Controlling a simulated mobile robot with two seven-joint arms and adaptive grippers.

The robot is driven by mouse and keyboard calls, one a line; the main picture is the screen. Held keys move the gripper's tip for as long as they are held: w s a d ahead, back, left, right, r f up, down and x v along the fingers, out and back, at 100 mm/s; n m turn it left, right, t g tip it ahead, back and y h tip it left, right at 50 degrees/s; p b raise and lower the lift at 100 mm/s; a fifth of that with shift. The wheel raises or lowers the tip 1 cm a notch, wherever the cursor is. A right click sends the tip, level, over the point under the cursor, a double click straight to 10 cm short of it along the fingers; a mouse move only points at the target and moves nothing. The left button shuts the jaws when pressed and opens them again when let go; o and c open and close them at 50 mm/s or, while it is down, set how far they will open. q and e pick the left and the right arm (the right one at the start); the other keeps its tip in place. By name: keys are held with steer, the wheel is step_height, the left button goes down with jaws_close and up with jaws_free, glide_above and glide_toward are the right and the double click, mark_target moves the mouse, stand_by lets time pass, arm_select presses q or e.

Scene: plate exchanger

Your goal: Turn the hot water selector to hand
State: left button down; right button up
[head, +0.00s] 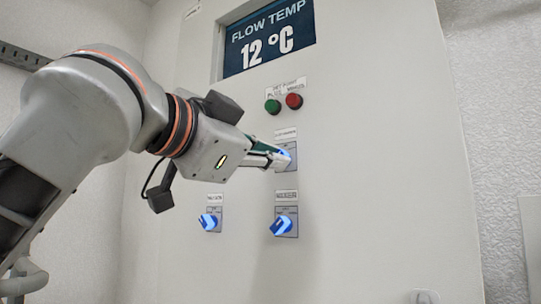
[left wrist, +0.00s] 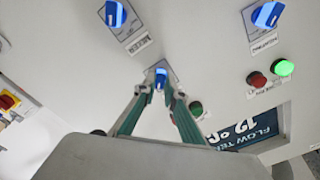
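A white cabinet panel carries three blue selectors with small labels too blurred to read, so I cannot tell which is the hot water one. The upper selector (head: 288,152) is partly covered by my left gripper (head: 282,159). In the left wrist view that selector (left wrist: 160,78) shows between the fingertips of my left gripper (left wrist: 161,92), which stand apart with a gap on both sides. The lower right selector (head: 283,226) and lower left selector (head: 210,222) are free. My right gripper is in neither view.
A green button (head: 272,106) and a red button (head: 294,101) sit above the upper selector. The display (head: 268,40) reads 12 °C. A red and yellow switch (left wrist: 9,102) shows at the left edge of the wrist view. The panel below the selectors is clear.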

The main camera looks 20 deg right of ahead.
arm_select(q)
steer(key=shift+n, duration=0.3)
steer(key=shift+n+b, duration=0.8)
steer(key=shift+n, duration=7.8)
steer(key=shift+r, duration=0.1)
steer(key=c, duration=2.1)
jaws_free()
steer(key=v, duration=1.2)
